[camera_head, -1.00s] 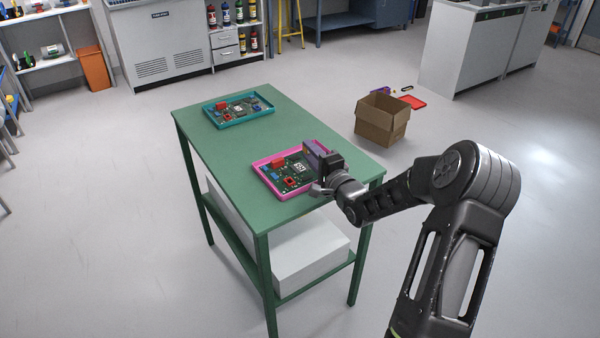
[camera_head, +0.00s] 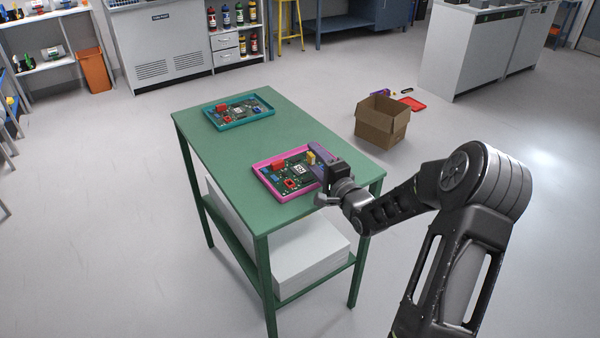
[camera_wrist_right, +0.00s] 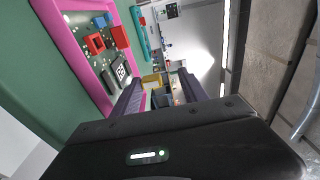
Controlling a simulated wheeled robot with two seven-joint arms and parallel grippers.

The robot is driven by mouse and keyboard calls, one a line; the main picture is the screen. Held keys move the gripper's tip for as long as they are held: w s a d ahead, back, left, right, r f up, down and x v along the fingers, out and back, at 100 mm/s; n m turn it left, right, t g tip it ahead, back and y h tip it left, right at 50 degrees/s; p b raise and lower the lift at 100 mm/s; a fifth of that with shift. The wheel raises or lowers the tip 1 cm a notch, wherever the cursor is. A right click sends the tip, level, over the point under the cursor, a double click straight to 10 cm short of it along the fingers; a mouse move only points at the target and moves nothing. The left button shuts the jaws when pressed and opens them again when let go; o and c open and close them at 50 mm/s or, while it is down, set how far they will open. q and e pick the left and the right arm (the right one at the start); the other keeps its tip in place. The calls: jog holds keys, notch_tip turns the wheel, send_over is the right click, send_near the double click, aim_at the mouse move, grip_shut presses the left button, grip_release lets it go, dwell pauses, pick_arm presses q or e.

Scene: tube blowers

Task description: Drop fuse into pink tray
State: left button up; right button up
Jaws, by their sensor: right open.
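The pink tray (camera_head: 254,172) lies on the green table with a green circuit board in it; its rim also shows in the wrist view (camera_wrist_right: 72,48). A small yellow block (camera_head: 310,158), probably the fuse, stands at the tray's right side, apparently inside the rim. In the wrist view the yellow block (camera_wrist_right: 151,80) shows beyond and between the fingers. My right gripper (camera_head: 320,164) is open over the tray's right edge, close to the block, with no visible grip on it. The block's lower part is hidden. My left gripper is not in view.
A teal tray (camera_head: 209,118) with another board lies at the table's far end. The green table (camera_head: 222,152) is bare between the trays. An open cardboard box (camera_head: 382,122) and a red lid-like item (camera_head: 413,103) are on the floor beyond the table's right side.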

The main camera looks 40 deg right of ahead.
jog(key=s, duration=0.5)
jog(key=shift+s+a, duration=0.1)
jog(key=shift+a, duration=0.2)
dwell(0.5)
